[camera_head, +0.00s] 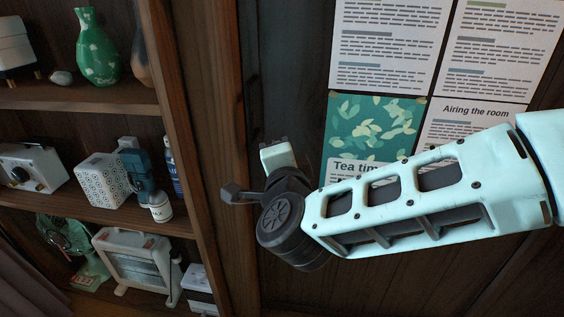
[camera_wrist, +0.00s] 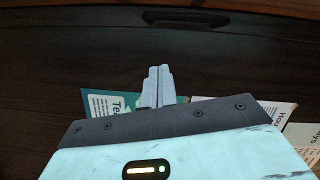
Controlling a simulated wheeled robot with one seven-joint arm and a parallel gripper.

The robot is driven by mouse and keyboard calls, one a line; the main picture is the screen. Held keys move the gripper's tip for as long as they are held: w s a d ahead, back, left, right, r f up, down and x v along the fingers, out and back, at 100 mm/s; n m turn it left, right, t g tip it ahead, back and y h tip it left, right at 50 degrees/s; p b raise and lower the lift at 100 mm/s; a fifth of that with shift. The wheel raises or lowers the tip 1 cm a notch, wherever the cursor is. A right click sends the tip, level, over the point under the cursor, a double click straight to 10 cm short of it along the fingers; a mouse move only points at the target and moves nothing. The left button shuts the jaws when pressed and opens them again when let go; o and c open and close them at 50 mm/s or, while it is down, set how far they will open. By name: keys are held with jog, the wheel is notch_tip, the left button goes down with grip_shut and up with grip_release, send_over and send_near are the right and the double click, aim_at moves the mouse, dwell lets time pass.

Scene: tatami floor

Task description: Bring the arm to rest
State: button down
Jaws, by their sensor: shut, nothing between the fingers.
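My gripper (camera_wrist: 159,72) shows in the wrist view with its two grey fingers together and nothing between them. Behind the fingers is dark wood, with parts of the posters beside and below them. In the head view my pale mint arm reaches in from the right, across the lower posters, to a dark round wrist joint. The fingers cannot be made out clearly there. The arm's end is left of the green "Tea time" poster (camera_head: 372,125), in front of the dark wood wall (camera_head: 285,70), and appears apart from the shelf.
More posters (camera_head: 388,45) hang above my arm.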

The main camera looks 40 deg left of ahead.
jog(key=v, duration=0.3)
jog(key=shift+d, duration=0.2)
